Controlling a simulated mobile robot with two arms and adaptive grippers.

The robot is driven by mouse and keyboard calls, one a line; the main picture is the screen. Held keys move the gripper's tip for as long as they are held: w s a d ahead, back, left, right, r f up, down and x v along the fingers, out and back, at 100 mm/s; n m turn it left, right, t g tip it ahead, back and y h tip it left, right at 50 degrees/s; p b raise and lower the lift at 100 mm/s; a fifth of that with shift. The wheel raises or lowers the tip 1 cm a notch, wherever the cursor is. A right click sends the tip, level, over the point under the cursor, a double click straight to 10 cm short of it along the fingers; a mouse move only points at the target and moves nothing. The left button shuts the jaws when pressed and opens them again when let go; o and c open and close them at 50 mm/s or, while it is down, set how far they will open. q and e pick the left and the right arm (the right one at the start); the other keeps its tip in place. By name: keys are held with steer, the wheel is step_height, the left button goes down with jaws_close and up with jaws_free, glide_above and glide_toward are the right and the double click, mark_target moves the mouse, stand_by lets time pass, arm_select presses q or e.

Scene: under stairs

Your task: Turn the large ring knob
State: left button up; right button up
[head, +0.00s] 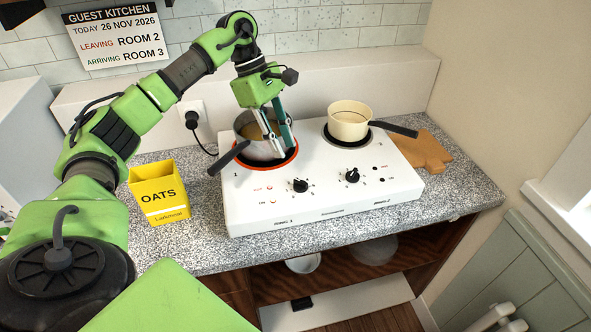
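A white two-ring hotplate (325,213) stands on the speckled counter. Its left ring (292,160) looks the larger and has an orange-red edge; a steel pot (243,150) with a dark handle stands on it. The left black knob (300,186) is on the front part above the "RING 1" label. The right black knob (352,176) is above the "RING 2" label. My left gripper (284,152) points down at the right side of the steel pot, above and behind the left knob, apart from it. Its fingers look open, with a gap between them. My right gripper is not in view.
A cream pan (349,121) with a dark handle stands on the right ring. A yellow oats box (159,194) is left of the hotplate. A wooden board (425,152) lies at right. A plug (192,119) with a cord sits in the wall socket.

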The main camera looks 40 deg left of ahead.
mark_target(298, 180)
arm_select(q)
steer(key=p+x, duration=0.2)
steer(key=x, duration=0.6)
steer(key=shift+d+r, duration=0.1)
steer(key=shift+d+f, duration=0.2)
steer(key=shift+f, duration=0.5)
jaws_close()
